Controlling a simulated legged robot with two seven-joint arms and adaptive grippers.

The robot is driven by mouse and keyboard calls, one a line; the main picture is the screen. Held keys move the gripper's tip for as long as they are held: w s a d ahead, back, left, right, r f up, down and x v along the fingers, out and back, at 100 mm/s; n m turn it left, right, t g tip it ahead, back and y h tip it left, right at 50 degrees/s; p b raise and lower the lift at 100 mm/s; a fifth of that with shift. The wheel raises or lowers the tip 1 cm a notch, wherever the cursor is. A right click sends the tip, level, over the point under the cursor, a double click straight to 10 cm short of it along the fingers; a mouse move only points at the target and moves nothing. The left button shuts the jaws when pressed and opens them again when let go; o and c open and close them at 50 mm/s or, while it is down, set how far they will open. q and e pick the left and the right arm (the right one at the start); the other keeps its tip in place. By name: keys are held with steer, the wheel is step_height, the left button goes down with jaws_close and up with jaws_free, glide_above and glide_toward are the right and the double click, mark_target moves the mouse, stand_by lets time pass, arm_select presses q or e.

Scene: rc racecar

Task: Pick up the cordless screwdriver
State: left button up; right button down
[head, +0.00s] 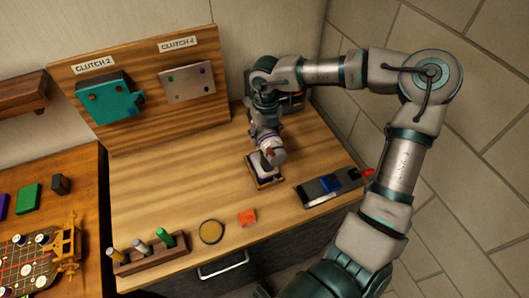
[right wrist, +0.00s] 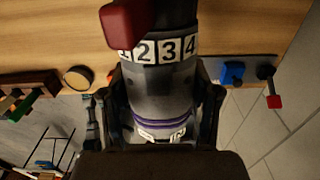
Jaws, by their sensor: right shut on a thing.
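The cordless screwdriver (right wrist: 160,88) fills the middle of the right wrist view. It has a dark grey body, a white collar with black numbers, purple bands and a dark red part (right wrist: 126,24) at its far end. My right gripper (right wrist: 160,105) is shut on it, with dark fingers along both sides of the body. In the head view, my right gripper (head: 268,152) is low over the middle right of the bench, and hides most of the screwdriver. I cannot tell how far the screwdriver is above the bench. My left gripper is not in view.
A small brown-rimmed tray (head: 278,182) lies under the gripper. Nearby are a dark rail with a blue clamp (head: 330,183), an orange block (head: 246,218), a round disc (head: 211,232) and a pen rack (head: 150,257). A panel (head: 160,125) stands behind. The bench's left middle is clear.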

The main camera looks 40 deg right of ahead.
step_height(320, 180, up, 11)
steer(key=shift+f+p, duration=0.15)
steer(key=shift+p, duration=0.55)
step_height(320, 180, up, 4)
steer(key=p, duration=0.3)
steer(key=shift+w, duration=0.1)
